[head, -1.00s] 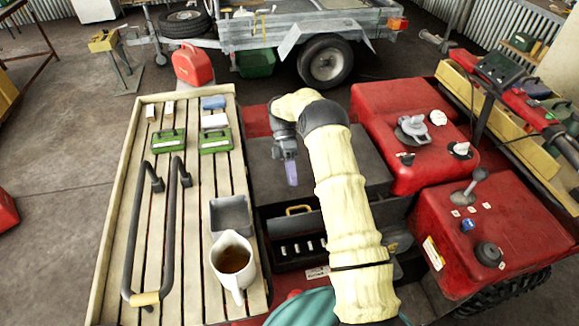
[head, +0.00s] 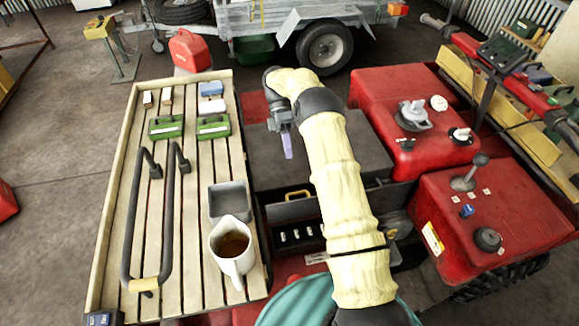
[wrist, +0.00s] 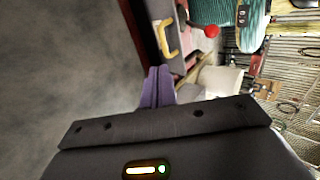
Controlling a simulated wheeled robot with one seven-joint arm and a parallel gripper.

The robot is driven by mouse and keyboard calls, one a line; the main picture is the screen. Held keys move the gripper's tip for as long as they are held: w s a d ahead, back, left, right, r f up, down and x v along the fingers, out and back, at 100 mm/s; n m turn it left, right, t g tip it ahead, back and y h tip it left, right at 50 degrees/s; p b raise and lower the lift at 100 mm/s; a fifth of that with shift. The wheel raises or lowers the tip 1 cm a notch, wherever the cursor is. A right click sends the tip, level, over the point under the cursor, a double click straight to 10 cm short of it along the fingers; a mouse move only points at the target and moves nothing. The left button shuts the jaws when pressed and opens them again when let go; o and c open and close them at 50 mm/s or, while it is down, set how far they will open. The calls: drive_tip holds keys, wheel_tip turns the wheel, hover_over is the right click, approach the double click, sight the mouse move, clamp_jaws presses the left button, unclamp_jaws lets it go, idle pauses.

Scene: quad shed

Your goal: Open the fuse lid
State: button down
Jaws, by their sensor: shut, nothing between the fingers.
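The fuse box has a dark interior with a row of small pale fuses (head: 297,235) showing at its front. A yellow handle (head: 298,193) stands at the front, above the fuses. A flat dark grey panel (head: 345,150) lies behind the handle; I cannot tell whether it is part of the fuse lid. My gripper (head: 287,146) has purple fingers pointing down over this panel, behind the handle and apart from it. The fingers (wrist: 157,86) are shut and empty in the wrist view, with the yellow handle (wrist: 167,38) beyond them.
A slatted rack (head: 195,185) on the left carries a jug (head: 231,252), a grey tray (head: 229,203), green boxes (head: 166,127) and a bent black bar (head: 131,220). Red bodywork (head: 415,115) with knobs and a lever rises on the right.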

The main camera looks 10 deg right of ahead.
drive_tip(key=s+r+m+t, duration=0.3)
drive_tip(key=s+m+t, duration=0.1)
drive_tip(key=s+m, duration=0.2)
drive_tip(key=s+d+r+m+t, duration=0.1)
drive_tip(key=s+m+t, duration=0.3)
drive_tip(key=s, duration=0.5)
drive_tip(key=s+r+m+t, duration=0.4)
drive_tip(key=s+m, duration=0.3)
drive_tip(key=s, duration=0.1)
drive_tip(key=shift+d+r+m, duration=0.15)
drive_tip(key=shift+r+m, duration=0.15)
drive_tip(key=shift+r, duration=0.05)
